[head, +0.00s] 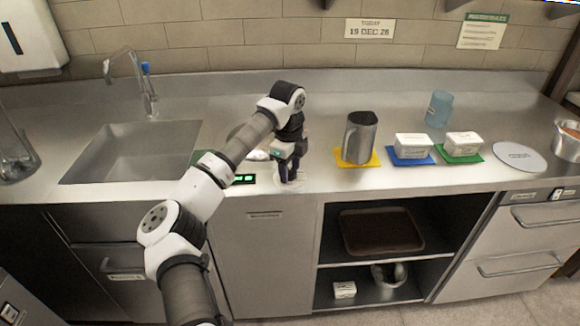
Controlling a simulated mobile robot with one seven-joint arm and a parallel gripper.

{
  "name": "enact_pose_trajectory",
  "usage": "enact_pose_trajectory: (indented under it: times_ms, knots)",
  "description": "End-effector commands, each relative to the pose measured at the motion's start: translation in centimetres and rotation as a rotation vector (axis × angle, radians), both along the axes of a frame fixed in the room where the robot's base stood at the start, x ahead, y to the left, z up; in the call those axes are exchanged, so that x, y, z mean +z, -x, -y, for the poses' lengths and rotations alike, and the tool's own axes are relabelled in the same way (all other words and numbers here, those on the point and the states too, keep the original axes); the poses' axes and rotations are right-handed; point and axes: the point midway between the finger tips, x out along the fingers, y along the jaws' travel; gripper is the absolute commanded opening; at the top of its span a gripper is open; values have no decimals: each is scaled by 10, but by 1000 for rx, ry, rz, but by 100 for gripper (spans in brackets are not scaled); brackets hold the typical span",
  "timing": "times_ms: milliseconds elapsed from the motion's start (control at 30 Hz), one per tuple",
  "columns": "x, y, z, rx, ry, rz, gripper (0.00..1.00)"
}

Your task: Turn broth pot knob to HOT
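A steel pot (568,143) with something orange in it stands at the right edge of the counter and is partly cut off by the frame. I cannot tell whether it is the broth pot. No knob or HOT mark can be made out in the head view. My gripper (289,180) points down close to the counter's front edge, left of the middle and far from that pot. A pale, clear-looking thing shows around its fingertips. The fingers are small and dark, so I cannot tell whether they are open or hold anything.
A steel pitcher (359,137) stands on a yellow mat (341,160). White tubs sit on blue (393,158) and green (474,157) mats, with a blue cup (439,108) behind. A green-lit display (243,179) is left of my gripper; a sink (130,155) is farther left.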

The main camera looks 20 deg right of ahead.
Motion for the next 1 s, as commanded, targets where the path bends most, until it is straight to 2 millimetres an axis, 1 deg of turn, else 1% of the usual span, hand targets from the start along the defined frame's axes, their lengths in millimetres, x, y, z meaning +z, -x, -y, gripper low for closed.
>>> enact_pose_trajectory:
  times_ms: [33, 267, 467, 667, 867, 1000]
  knots:
    - [0, 0, 0, 0, 0, 0, 41]
    - [0, 0, 0, 0, 0, 0, 11]
    - [0, 0, 0, -13, -1, -1, 11]
    - [0, -1, -1, -82, -2, 0, 11]
    - [0, -1, -1, -224, -1, 2, 11]
    - [0, -1, -1, -353, -1, 3, 11]
